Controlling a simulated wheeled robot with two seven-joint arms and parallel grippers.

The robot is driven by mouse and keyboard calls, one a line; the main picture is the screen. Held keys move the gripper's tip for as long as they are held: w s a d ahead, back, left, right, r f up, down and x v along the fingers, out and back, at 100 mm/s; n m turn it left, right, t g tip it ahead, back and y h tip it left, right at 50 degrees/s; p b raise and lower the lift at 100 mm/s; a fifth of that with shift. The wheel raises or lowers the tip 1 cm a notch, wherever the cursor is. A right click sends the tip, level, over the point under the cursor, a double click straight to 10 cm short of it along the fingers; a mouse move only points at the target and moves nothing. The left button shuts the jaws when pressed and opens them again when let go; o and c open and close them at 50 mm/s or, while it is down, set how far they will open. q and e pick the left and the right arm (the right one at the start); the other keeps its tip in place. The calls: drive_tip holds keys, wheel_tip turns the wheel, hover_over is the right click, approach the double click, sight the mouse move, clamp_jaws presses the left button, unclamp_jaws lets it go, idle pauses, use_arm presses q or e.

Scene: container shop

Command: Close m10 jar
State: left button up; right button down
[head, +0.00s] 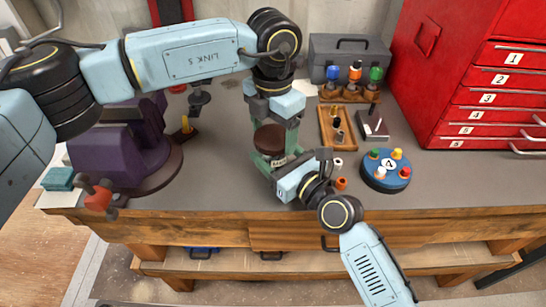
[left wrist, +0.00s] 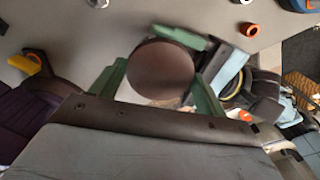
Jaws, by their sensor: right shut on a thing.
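The m10 jar (head: 278,162), with a pale label, stands on the bench at the middle and is mostly hidden. A round dark brown lid (head: 269,138) is at its top; it also shows in the left wrist view (left wrist: 160,68). I cannot tell if it is seated or tight. My right gripper (head: 268,160) comes from the lower right and is shut on the jar below the lid. My left gripper (head: 275,125) points down over the lid. In the left wrist view its green fingers (left wrist: 160,85) are spread on either side of the lid.
A round blue stand (head: 386,183) with coloured knobs is to the right, near small loose caps (head: 341,183). Behind are a wooden tray (head: 330,140), screwdrivers in a rack (head: 350,97) and a grey toolbox (head: 345,52). A red drawer cabinet (head: 450,50) fills the right; a purple machine (head: 105,145) stands left.

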use_arm(q)
drive_tip(key=c, duration=0.5)
drive_tip(key=o, duration=1.2)
wheel_tip(320, 180, up, 12)
use_arm(e)
drive_tip(key=shift+c, duration=1.4)
unclamp_jaws()
